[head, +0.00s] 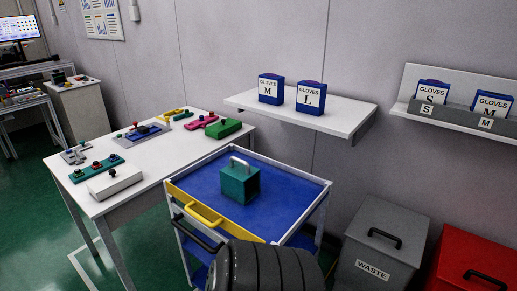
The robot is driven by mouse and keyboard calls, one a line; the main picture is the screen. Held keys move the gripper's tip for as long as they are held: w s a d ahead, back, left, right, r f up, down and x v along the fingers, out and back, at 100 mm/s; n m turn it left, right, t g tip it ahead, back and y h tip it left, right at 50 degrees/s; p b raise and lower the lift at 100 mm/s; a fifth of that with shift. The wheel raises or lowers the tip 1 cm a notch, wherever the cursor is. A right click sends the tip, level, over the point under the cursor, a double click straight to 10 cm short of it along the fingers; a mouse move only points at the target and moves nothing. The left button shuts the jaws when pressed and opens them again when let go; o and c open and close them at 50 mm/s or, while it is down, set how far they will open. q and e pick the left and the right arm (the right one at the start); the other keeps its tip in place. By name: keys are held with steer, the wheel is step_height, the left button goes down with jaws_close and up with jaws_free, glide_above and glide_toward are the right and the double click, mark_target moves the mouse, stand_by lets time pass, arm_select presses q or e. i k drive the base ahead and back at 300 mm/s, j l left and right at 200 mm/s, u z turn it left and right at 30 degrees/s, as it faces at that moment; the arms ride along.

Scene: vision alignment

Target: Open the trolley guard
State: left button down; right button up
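The trolley (318,184) stands in the middle of the head view, with a blue top tray and pale grey rims. Its guard (182,197) is a yellow panel along the near left edge of the tray, with a yellow handle (204,215) on it. The guard appears to be up along that edge, closing that side. A teal block (240,184) with a grey handle sits on the tray. Neither gripper shows.
A white table (140,199) with coloured fixtures stands left of the trolley. A black bar (197,232) lies below the guard. A grey waste bin (376,243) and red bin (470,250) stand right. A wall shelf (300,116) with glove boxes is behind. Green floor is free at lower left.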

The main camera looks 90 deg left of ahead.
mark_target(237, 231)
steer(key=k+l+u, duration=0.15)
steer(key=u, duration=2.95)
steer(key=j+u, duration=0.4)
steer(key=i+j+u, duration=0.15)
steer(key=j+u, duration=0.2)
